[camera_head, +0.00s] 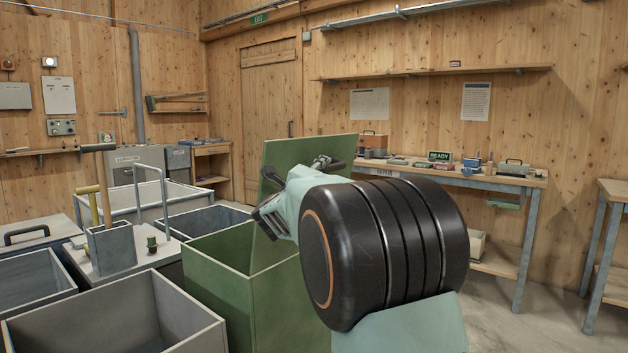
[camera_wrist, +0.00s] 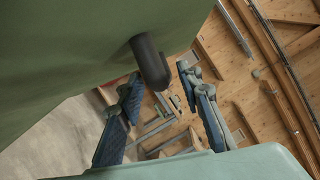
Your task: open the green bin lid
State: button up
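The green bin (camera_head: 225,288) stands in front of me, left of my arm, with its top open. Its green lid (camera_head: 308,150) stands raised, close to upright, at the bin's back. In the wrist view the lid (camera_wrist: 70,60) fills the upper left, and a dark rounded handle (camera_wrist: 150,62) sticks out from it. My gripper (camera_wrist: 160,78) is open, and the handle shows between its two fingertips. I cannot tell whether a finger touches it. In the head view my gripper (camera_head: 284,187) is in front of the lid and partly hidden by my own wrist.
Open grey bins (camera_head: 120,318) stand left of the green bin. A grey holder (camera_head: 112,250) with upright handled tools stands behind them. A workbench (camera_head: 450,178) with small items runs along the back wall. Bare floor (camera_head: 520,315) lies to the right.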

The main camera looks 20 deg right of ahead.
jog(key=v, duration=0.6)
jog(key=shift+s, duration=0.25)
jog(key=shift+a, duration=0.1)
